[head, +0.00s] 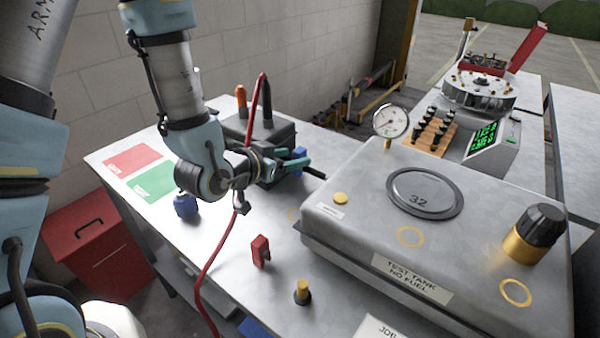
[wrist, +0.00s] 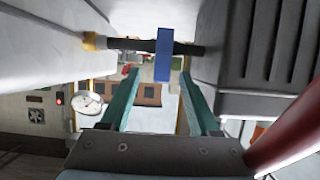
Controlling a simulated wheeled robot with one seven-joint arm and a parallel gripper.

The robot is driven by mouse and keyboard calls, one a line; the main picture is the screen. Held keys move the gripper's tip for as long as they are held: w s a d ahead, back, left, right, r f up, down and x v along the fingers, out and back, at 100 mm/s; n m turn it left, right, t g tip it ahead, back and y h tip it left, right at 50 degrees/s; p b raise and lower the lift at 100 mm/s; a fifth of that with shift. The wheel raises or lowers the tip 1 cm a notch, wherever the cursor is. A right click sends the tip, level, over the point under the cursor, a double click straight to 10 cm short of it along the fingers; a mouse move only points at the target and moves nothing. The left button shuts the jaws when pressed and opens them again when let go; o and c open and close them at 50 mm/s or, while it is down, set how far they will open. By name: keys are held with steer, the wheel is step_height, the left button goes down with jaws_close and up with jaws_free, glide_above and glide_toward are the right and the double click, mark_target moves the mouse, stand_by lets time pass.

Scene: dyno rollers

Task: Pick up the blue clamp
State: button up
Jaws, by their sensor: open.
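The blue clamp (wrist: 164,53) is a small upright blue block on a black hose (wrist: 125,44) in the wrist view. In the head view the blue clamp (head: 299,153) shows only in part, just past my fingers. My gripper (wrist: 159,75) has two teal fingers, spread apart and empty. The clamp appears ahead of the fingertips, near the middle of the gap between them. In the head view my gripper (head: 300,160) points right, between the dark box and the tank. Whether the fingers touch the clamp cannot be told.
The grey test tank (head: 365,235) stands close to the right of my gripper. A dark box (head: 240,127) with a red hose (head: 207,270) stands behind it. A red clamp (head: 261,251), a brass fitting (head: 302,292) and a blue round object (head: 186,206) stand on the bench.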

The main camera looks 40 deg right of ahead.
steer(key=shift+b+x, duration=1.1)
steer(key=shift+b, duration=0.05)
steer(key=shift+w+d, duration=0.1)
steer(key=shift+d, duration=0.1)
steer(key=shift+p+x, duration=1.35)
steer(key=shift+x, duration=1)
steer(key=shift+a+f, duration=0.1)
steer(key=shift+f, duration=0.1)
jaws_close()
